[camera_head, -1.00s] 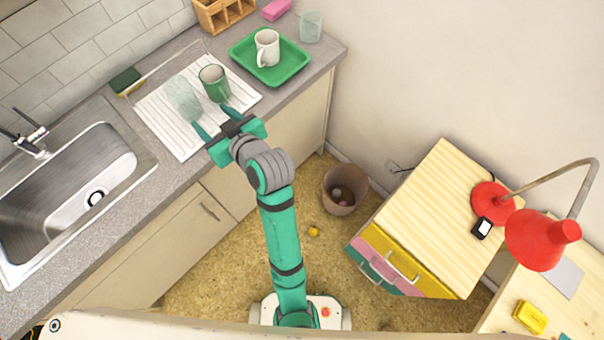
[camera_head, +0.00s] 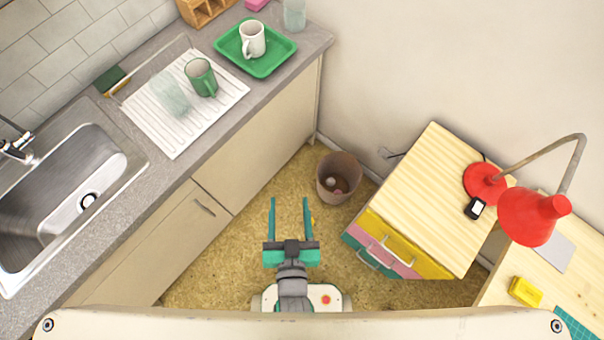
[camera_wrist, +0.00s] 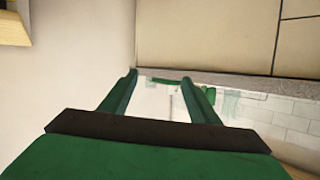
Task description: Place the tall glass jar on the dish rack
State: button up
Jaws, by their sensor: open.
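The tall glass jar (camera_head: 171,93) is clear and pale green. It is on the white ribbed dish rack (camera_head: 205,121), beside the green mug (camera_head: 201,77). My gripper (camera_head: 290,200) is open and empty, with its fingers apart over the floor and well away from the rack. The wrist view also shows my open gripper (camera_wrist: 165,88) with nothing between its fingers.
The green tray (camera_head: 288,62) with a white mug (camera_head: 252,39) stands right of the rack, with a short glass (camera_head: 294,15) behind. The sink (camera_head: 70,190) is at left. A waste bin (camera_head: 338,178) and drawer cabinet (camera_head: 425,185) stand right of my gripper.

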jog(key=s+d+r+h, duration=0.1)
jog(key=s+d+r, duration=0.2)
jog(key=s, duration=0.6)
jog(key=shift+d+t, duration=0.15)
jog(key=shift+t, duration=0.25)
dwell(0.6)
